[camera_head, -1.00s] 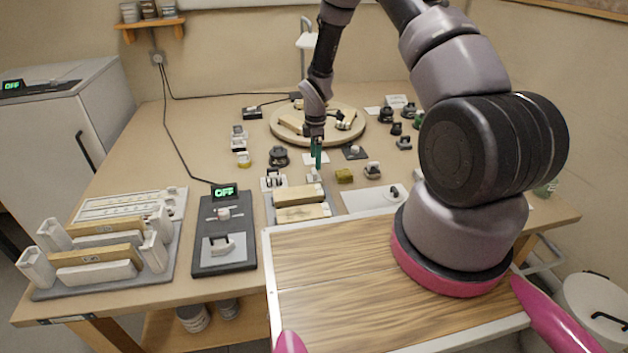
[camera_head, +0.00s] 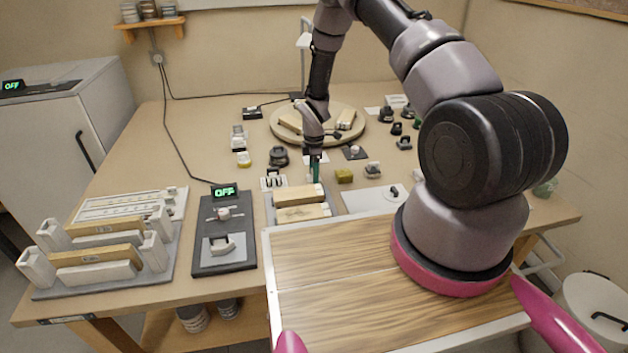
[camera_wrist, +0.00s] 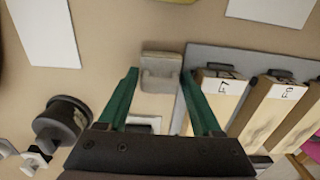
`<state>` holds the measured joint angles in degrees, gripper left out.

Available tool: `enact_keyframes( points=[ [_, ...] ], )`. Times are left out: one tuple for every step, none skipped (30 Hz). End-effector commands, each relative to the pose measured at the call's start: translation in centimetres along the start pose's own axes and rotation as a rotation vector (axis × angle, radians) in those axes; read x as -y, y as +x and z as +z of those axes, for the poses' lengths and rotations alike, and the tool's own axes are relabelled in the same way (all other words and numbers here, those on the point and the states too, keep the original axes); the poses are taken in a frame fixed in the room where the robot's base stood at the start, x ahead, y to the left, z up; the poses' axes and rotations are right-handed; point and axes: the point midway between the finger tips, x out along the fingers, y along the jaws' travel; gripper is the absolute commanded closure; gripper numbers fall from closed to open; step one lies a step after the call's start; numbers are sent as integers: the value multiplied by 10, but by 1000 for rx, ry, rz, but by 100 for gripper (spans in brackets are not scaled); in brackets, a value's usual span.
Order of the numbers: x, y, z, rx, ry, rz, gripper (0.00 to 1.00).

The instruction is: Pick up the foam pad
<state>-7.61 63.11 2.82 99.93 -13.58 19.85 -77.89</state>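A small pale grey-beige block (camera_wrist: 161,70) with a band across it lies on the bench in the wrist view, seen between and just beyond my fingertips. It may be the foam pad; I cannot tell for sure. In the head view my gripper hides most of it. A yellow-green block (camera_head: 344,176) lies right of my gripper; its edge shows at the top of the wrist view. My gripper (camera_head: 316,181) points down over the bench behind the wooden-block tray. Its green fingers (camera_wrist: 160,76) are open and empty, one on either side of the pale block.
Wooden blocks with white labelled ends (camera_wrist: 221,82) lie in a grey tray (camera_wrist: 200,52) close to the right finger. A black round knob piece (camera_wrist: 62,121) stands to the left. A white plate (camera_head: 368,201) and a round wooden board (camera_head: 282,137) are nearby.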

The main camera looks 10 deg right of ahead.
Motion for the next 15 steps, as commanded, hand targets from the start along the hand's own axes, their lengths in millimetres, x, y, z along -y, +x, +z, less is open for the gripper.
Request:
enact_keyframes(
  points=[
    [0,0,0,0,0,0,87],
    [0,0,0,0,0,0,95],
    [0,0,0,0,0,0,96],
    [0,0,0,0,0,0,96],
    [0,0,0,0,0,0,96],
    [0,0,0,0,0,0,96],
    [0,-1,0,0,0,0,96],
    [0,-2,0,0,0,0,96],
    [0,-4,0,0,0,1,96],
    [-1,-7,0,-1,0,1,96],
    [-1,-11,0,-1,0,2,96],
    [-1,-17,0,-1,0,3,96],
    [-2,-22,0,-1,0,4,96],
    [-2,-28,0,-1,1,5,96],
    [-1,-36,0,-1,2,3,96]
  ],
)
